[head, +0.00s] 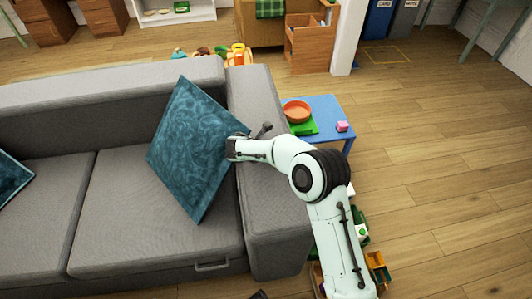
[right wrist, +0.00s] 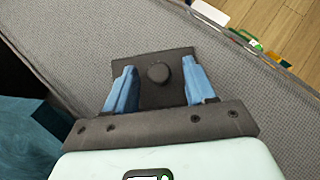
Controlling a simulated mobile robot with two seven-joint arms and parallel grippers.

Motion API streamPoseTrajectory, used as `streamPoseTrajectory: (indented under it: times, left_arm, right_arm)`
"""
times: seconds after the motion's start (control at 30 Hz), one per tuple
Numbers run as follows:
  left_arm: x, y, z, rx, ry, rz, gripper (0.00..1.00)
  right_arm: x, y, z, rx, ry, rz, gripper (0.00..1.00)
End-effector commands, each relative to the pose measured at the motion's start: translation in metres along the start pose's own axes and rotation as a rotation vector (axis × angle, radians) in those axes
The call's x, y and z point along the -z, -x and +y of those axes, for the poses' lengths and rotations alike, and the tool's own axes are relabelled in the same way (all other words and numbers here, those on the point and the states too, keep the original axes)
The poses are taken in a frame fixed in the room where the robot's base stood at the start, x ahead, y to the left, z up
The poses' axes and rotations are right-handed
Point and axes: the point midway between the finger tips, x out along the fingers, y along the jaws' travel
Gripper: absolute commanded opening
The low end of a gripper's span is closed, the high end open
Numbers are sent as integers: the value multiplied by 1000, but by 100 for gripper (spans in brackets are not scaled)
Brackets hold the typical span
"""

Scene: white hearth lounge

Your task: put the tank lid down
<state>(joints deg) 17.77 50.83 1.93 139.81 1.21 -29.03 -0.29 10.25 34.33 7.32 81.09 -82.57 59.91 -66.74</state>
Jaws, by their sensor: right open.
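The tank lid (right wrist: 157,92) is a dark, roughly square plate with a round knob in its middle. In the right wrist view it appears to lie on the grey sofa fabric. My right gripper (right wrist: 160,85) is open, its two blue fingers on either side of the knob with a gap to each. Whether the fingertips touch the plate I cannot tell. In the head view my right gripper (head: 234,148) is by the sofa's right arm, beside the teal cushion; the lid is not clearly made out there. My left gripper is not in view.
The grey sofa (head: 150,235) has a teal cushion (head: 190,150) leaning near its right arm. Behind that arm, a blue table (head: 331,106) holds an orange bowl (head: 297,110) and a pink block (head: 342,127). Toys (head: 376,268) lie on the floor by the sofa. Open floor is at right.

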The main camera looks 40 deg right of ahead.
Motion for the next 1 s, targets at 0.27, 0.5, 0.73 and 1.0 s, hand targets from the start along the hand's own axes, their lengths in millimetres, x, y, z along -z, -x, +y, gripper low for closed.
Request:
streamPoseTrajectory:
  times: [0.27,0.5,0.73,1.0]
  left_arm:
    - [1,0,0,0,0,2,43]
    - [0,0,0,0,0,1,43]
    - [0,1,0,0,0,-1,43]
    - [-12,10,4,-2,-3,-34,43]
  right_arm:
    - [0,0,0,-1,0,0,39]
    - [0,0,0,-1,-1,0,0]
    - [-2,1,0,-1,-1,0,0]
    - [-22,21,0,-3,-3,-2,0]
